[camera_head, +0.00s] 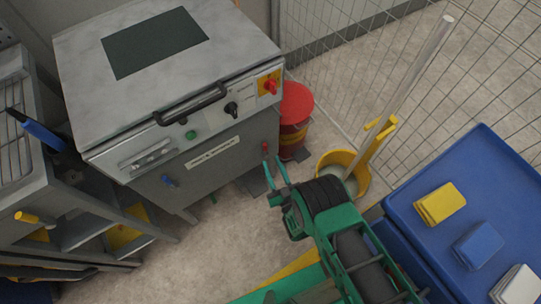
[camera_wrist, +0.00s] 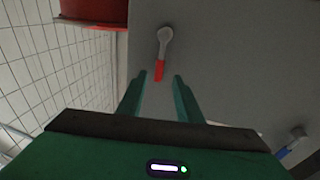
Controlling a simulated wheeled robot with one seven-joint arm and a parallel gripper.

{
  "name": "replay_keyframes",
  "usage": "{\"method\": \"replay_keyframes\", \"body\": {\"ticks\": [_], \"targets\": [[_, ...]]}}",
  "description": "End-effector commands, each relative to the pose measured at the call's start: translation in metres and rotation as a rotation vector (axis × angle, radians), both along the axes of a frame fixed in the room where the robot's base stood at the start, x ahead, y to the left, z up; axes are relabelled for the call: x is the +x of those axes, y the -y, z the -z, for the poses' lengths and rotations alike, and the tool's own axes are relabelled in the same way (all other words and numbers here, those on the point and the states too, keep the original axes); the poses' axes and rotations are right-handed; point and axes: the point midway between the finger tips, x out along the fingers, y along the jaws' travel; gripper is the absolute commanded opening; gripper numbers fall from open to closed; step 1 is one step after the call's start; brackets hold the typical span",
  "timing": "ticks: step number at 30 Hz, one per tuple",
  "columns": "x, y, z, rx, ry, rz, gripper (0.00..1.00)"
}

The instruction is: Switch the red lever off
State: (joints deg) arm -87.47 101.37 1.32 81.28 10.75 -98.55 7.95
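The red lever (camera_head: 265,147) is on the front panel of the grey coating machine (camera_head: 232,160), at its lower right. In the wrist view the red lever (camera_wrist: 159,71) has a round metal pivot (camera_wrist: 166,34) at the top, and its red handle points down toward my gripper. My gripper (camera_head: 272,178) is open and empty in front of the panel. In the wrist view the fingertips (camera_wrist: 159,78) are on either side of the lever's red end in the picture. I cannot tell the gap in depth, and no contact is visible.
A blue lever (camera_head: 169,181) is farther left on the panel and also shows in the wrist view (camera_wrist: 292,140). A red drum (camera_head: 296,104), a yellow mop bucket (camera_head: 338,163) and a wire fence stand right of the machine. A blue cart (camera_head: 480,180) is at the right.

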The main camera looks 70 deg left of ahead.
Motion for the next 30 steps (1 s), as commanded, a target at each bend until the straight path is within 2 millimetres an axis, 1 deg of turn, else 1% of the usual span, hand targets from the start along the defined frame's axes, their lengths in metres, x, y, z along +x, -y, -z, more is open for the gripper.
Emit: {"method": "replay_keyframes", "body": {"ticks": [1,3,6,10,15,30], "targets": [[0.000,0.010,0.002,-0.003,-0.001,0.000,0.33],[-0.001,0.022,0.003,-0.002,-0.001,0.000,0.33],[-0.001,0.036,0.004,-0.002,0.000,0.000,0.33],[-0.001,0.047,0.006,-0.001,0.000,0.000,0.33],[-0.001,0.052,0.006,-0.001,0.000,0.000,0.33],[-0.001,0.052,0.006,0.000,0.000,0.000,0.33]]}}
